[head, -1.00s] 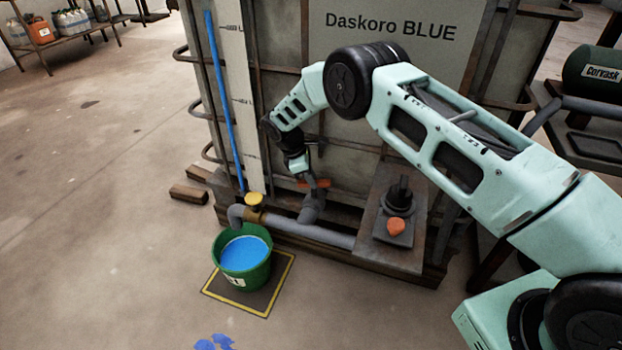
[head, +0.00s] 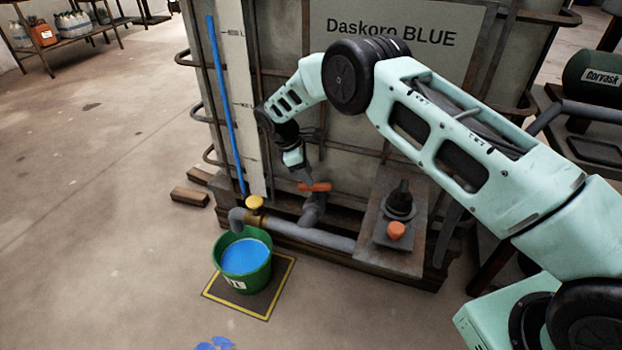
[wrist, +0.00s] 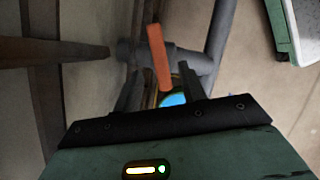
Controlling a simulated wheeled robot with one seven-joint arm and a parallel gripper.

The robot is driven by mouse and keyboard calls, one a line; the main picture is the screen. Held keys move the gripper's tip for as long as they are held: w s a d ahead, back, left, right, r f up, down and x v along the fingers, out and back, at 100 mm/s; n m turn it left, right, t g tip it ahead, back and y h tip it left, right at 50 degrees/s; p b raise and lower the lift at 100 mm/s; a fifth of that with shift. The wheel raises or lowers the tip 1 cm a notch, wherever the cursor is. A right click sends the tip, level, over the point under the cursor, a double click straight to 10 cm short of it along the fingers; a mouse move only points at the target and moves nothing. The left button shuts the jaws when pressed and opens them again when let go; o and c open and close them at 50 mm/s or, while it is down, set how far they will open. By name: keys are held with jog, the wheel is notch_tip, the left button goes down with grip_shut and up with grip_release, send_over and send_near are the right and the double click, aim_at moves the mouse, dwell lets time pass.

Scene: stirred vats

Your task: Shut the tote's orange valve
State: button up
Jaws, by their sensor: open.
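The orange valve handle (head: 315,187) sits on a grey pipe elbow (head: 313,209) low at the front of the tote (head: 390,80). The handle lies sideways in the head view, across the short upright-looking piece of pipe. In the wrist view the orange handle (wrist: 158,57) shows as a long bar beyond and between my fingertips. My gripper (head: 305,180) is just above and behind the handle's left part, its fingers open and empty. In the wrist view my gripper (wrist: 160,76) has one dark finger on each side of the bar's lower end. I cannot tell whether they touch it.
Bars frame the tote. Floor at left is mostly clear.

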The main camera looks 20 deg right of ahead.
jog(key=p+v, duration=0.1)
jog(key=v, duration=1.2)
jog(key=shift+a+r, duration=0.15)
jog(key=shift+w, duration=0.1)
